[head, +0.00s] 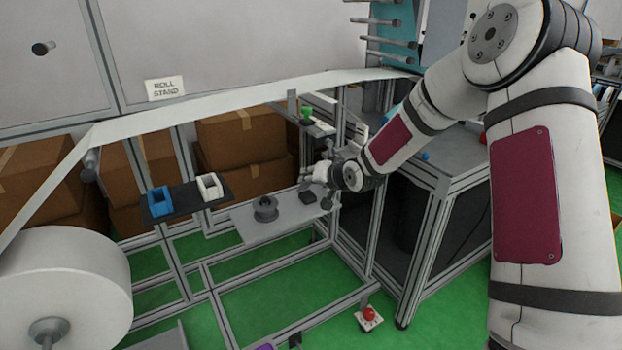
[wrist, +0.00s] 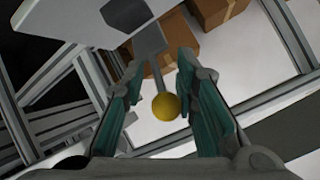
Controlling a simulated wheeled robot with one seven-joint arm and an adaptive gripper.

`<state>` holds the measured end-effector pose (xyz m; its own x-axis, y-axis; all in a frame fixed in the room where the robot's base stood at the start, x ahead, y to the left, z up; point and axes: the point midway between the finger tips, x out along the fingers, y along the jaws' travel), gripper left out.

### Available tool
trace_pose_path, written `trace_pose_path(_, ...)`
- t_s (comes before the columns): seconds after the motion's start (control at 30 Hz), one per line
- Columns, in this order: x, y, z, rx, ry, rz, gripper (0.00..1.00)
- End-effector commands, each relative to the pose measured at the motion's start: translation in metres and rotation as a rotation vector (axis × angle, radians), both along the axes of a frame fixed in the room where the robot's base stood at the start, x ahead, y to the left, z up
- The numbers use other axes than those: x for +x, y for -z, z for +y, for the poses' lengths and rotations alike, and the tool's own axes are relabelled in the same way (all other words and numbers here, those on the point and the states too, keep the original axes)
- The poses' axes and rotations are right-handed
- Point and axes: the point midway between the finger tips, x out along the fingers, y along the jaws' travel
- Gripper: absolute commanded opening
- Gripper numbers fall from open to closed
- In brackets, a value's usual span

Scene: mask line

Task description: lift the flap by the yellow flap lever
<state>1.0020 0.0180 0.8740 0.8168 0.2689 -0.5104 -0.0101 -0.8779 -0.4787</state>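The yellow flap lever's ball knob (wrist: 166,107) shows in the wrist view on a thin grey stem, which runs up to a flat grey plate (wrist: 149,42). My gripper (wrist: 160,66) is open, with one teal-lined finger on each side of the knob. The knob appears between the fingers, closer to the right one, with a visible gap to the left one. I cannot tell its exact depth between them. In the head view my gripper (head: 318,180) is at the machine frame, beside the grey shelf. The yellow knob cannot be made out there.
A grey shelf plate (head: 285,222) carries a dark spool (head: 265,208). A green knob (head: 306,114) stands above my gripper. Cardboard boxes (head: 240,138) are behind the frame. A white web runs above from a large roll (head: 65,285). A red button (head: 369,314) is below.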

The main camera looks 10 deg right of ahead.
Motion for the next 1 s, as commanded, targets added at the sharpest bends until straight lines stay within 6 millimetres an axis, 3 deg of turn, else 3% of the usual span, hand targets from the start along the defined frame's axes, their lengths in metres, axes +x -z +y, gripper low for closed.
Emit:
trace_pose_path(0.5,-0.077,-0.049,-0.026,-0.002,0.001,-0.003,0.27)
trace_pose_path(0.7,-0.091,-0.057,-0.03,-0.001,0.0,-0.001,0.27)
trace_pose_path(1.0,-0.095,-0.059,-0.03,0.0,-0.002,-0.001,0.27)
